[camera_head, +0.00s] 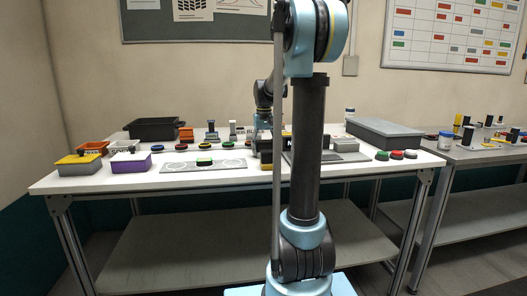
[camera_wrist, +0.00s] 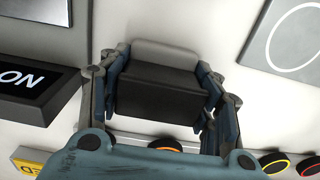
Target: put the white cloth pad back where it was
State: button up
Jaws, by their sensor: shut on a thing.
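My gripper (camera_wrist: 162,72) is shut on a dark block with a light grey-white pad along its far edge. The block (camera_wrist: 155,95) sits between the two fingers in the wrist view, and the pale pad (camera_wrist: 165,53) shows past it. I take this as the white cloth pad. In the head view my gripper (camera_head: 265,148) is low over the middle of the white table, partly hidden by my own arm. The pad cannot be made out there, and whether it touches the table is unclear.
A black block marked "ON" (camera_wrist: 35,92) lies left in the wrist view. Coloured pucks (camera_head: 397,155) and a grey case (camera_head: 383,132) are at right. Bins, including a purple one (camera_head: 131,164), are at left.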

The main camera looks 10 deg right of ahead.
aim_at(264, 141)
jog(key=o, duration=0.9)
jog(key=shift+f, duration=0.1)
jog(key=shift+o, duration=0.2)
notch_tip(264, 141, up, 12)
jog(key=shift+r, duration=0.1)
jog(key=shift+t, duration=0.3)
jog(key=s+f, duration=0.1)
jog(key=s, duration=0.2)
jog(key=s+f, duration=0.1)
jog(key=s, duration=0.3)
jog(key=s+f, duration=0.2)
jog(key=s, duration=0.1)
jog(key=shift+s, duration=0.25)
jog(key=s+f, duration=0.1)
jog(key=s, duration=0.1)
jog(key=s+f, duration=0.2)
jog(key=s, duration=0.1)
jog(key=s+f, duration=0.2)
jog(key=s, duration=0.1)
jog(key=shift+s+f, duration=0.2)
jog(key=s+f+t, duration=0.1)
jog(key=s+f, duration=1.5)
jog(key=f, duration=0.2)
jog(key=shift+t, duration=0.3)
